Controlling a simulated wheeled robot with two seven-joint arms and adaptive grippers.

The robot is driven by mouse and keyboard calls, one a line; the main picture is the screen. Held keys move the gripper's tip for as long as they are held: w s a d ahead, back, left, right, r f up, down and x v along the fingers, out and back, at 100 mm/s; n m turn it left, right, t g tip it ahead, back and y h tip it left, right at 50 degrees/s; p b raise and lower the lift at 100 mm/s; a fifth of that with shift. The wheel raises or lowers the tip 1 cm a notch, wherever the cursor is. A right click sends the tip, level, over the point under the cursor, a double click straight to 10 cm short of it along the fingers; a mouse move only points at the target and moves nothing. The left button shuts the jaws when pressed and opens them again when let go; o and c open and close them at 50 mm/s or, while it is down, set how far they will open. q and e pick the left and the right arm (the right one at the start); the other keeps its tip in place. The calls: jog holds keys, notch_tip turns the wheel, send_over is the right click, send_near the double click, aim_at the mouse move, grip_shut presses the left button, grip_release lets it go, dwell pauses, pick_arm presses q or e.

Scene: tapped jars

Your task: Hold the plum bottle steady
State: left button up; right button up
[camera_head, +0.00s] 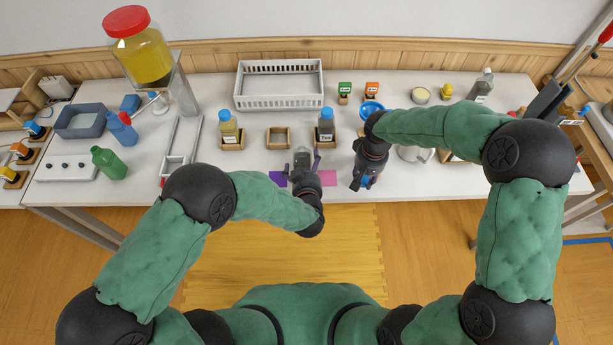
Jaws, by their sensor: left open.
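A greyish clear bottle (302,158) stands on the table by the purple mat (278,178) and pink mat (325,177). I see no clear plum colour on it, and cannot tell for sure whether it is the plum bottle. My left gripper (302,168) is open around it, one finger on each side; I cannot tell whether they touch it. The gripper hides its lower part. My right gripper (364,181) is to the right, above the table's front edge; its finger opening is unclear.
Behind are a blue-capped amber bottle (229,128), an empty wooden holder (278,138) and a blue-capped bottle labelled Tea (326,127). A white basket (279,101) stands farther back. A yellow jar with a red lid (140,52) stands high at left. A blue bowl (371,108) is near my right arm.

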pick_arm(q)
jog(key=shift+x, duration=0.8)
pick_arm(e)
jog(key=shift+f, duration=0.2)
pick_arm(q)
jog(key=c, duration=1.5)
pick_arm(e)
jog(key=w+a+r+n, duration=0.1)
jog(key=w+a+r, duration=0.4)
jog(key=a+r, duration=0.45)
notch_tip(320, 180, up, 8)
jog(key=n, duration=0.2)
send_over(302, 151)
jog(key=shift+f, duration=2.6)
